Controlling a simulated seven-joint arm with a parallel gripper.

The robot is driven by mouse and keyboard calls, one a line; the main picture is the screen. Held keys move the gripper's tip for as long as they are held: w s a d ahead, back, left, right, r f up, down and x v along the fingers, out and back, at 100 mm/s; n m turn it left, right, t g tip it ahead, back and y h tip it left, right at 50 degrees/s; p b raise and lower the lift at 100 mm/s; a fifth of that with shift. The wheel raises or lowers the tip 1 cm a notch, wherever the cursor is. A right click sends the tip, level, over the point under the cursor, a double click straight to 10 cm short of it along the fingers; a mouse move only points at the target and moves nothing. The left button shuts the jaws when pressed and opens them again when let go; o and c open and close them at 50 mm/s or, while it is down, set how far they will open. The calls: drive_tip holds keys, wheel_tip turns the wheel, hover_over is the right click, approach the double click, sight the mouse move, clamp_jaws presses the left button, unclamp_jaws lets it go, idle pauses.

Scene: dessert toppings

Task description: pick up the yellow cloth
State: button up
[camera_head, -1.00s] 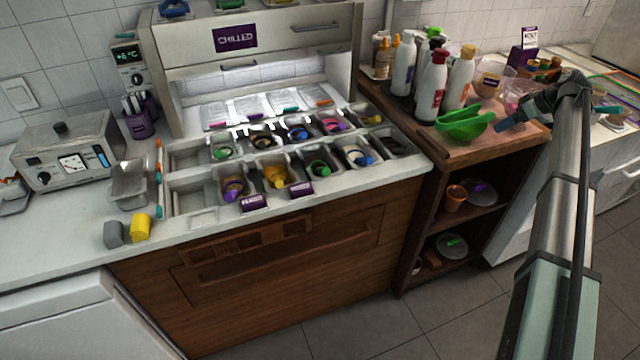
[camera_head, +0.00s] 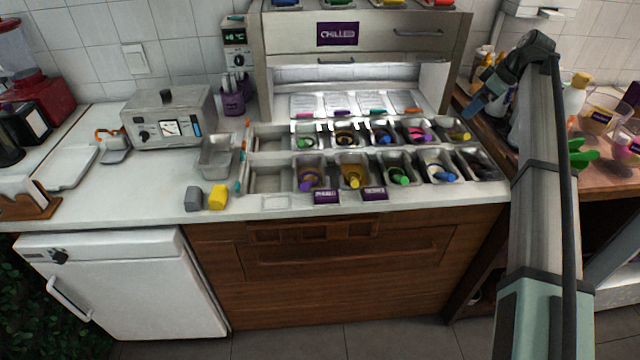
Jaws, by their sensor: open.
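The yellow cloth (camera_head: 218,197) is a small folded or rolled block on the white counter, left of the topping trays. It lies just right of a similar grey piece (camera_head: 193,198). My gripper (camera_head: 474,106) is at the upper right, at the end of my raised arm, over the right end of the counter. It is far from the yellow cloth and appears empty. Its fingers are small in the picture, and it is open.
A metal tray (camera_head: 216,157) and a steel appliance (camera_head: 169,119) stand behind the cloth. Topping containers (camera_head: 352,170) with coloured spoons lie to its right, below the chilled cabinet (camera_head: 365,45). The counter in front and left of the cloth is clear.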

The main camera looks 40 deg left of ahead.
drive_tip(key=s+a+f+n+g, duration=0.1)
drive_tip(key=s+a+f+n, duration=0.1)
drive_tip(key=s+a, duration=1.15)
drive_tip(key=n+g+h, duration=0.2)
drive_tip(key=n, duration=0.3)
approach(217, 192)
drive_tip(key=shift+x, duration=5.05)
drive_tip(key=shift+c, duration=0.4)
drive_tip(key=c, duration=1)
